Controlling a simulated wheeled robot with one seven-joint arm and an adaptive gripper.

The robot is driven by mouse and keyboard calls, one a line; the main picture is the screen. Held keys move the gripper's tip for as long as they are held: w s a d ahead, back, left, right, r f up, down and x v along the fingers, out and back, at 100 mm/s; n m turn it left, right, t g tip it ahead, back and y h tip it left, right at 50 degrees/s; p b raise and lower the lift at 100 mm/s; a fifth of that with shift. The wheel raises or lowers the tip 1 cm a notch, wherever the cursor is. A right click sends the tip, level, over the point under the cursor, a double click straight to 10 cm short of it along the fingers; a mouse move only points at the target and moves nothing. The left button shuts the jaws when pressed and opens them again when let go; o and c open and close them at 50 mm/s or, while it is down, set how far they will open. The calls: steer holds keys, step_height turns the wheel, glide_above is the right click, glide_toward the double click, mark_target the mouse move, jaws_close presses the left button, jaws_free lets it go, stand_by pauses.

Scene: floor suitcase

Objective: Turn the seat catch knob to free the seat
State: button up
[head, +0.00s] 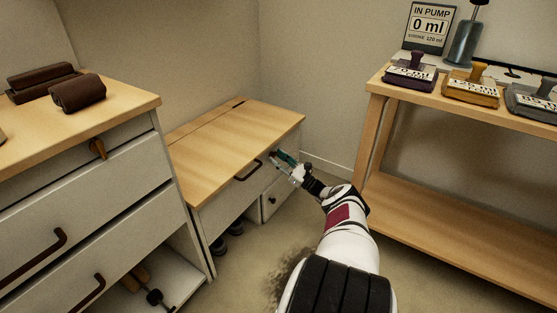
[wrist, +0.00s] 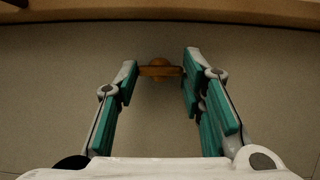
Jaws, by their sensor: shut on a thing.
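The seat catch knob (wrist: 160,70) is a small brown wooden piece with a round middle and a flat crossbar. It sits on the pale front panel below the wooden seat edge in the wrist view. My gripper (wrist: 160,72) is shut on the knob, with a fingertip at each end of the crossbar, which looks level. In the head view my gripper (head: 285,160) is at the front of the low bench with the wooden seat (head: 235,140), near its right end. The knob is hidden there by my gripper.
A dark handle (head: 248,171) is on the bench front, left of my gripper. A drawer cabinet (head: 95,190) stands at the left. A wooden shelf table (head: 470,215) with several labelled blocks stands at the right. Floor shows between them.

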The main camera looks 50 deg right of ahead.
steer(key=o, duration=1.1)
steer(key=shift+o, duration=0.2)
steer(key=shift+m, duration=0.4)
